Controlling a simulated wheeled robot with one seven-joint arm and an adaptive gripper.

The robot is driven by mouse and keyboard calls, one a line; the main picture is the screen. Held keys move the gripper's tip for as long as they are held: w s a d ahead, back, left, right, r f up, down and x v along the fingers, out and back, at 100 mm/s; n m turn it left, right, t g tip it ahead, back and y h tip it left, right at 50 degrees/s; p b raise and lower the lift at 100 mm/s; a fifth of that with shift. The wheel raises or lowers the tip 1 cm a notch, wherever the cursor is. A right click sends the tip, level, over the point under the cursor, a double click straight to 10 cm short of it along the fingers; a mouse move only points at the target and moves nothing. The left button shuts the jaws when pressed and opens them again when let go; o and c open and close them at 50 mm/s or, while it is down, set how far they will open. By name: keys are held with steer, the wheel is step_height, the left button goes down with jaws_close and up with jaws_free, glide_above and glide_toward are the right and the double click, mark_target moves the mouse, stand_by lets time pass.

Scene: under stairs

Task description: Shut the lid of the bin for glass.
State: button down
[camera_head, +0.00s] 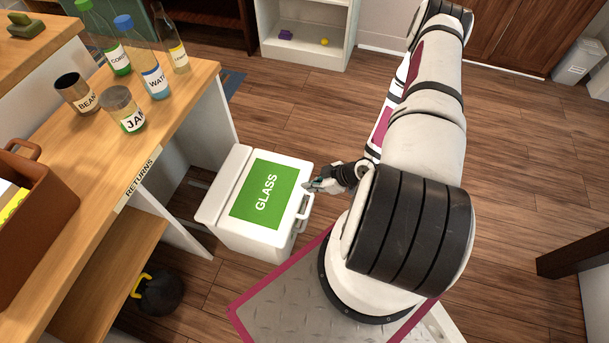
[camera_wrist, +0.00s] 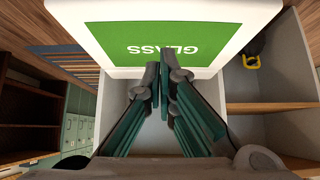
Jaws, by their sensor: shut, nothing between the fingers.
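The glass bin (camera_head: 256,237) is a white box on the floor beside the wooden counter. Its lid (camera_head: 227,214) carries a green panel reading GLASS and lies over the top of the bin, looking flat and down. Any small gap under it is too fine to tell. In the wrist view the lid (camera_wrist: 110,72) fills the upper middle, its lettering upside down. My gripper (camera_head: 314,185) is shut and empty at the lid's right edge, by the handle.
The counter (camera_head: 165,125) at left, marked RETURNS, holds bottles, a can (camera_head: 75,93) and a jar (camera_head: 123,110). A black kettlebell (camera_head: 160,294) with a yellow handle sits on the floor. A white shelf (camera_head: 305,45) stands behind. Floor between bin and shelf is clear.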

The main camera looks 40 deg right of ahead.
step_height(320, 180, down, 12)
steer(key=s+d+b, duration=0.1)
steer(key=s+b, duration=0.1)
steer(key=b, duration=0.3)
steer(key=shift+s+d+r, duration=0.15)
steer(key=shift+d, duration=0.1)
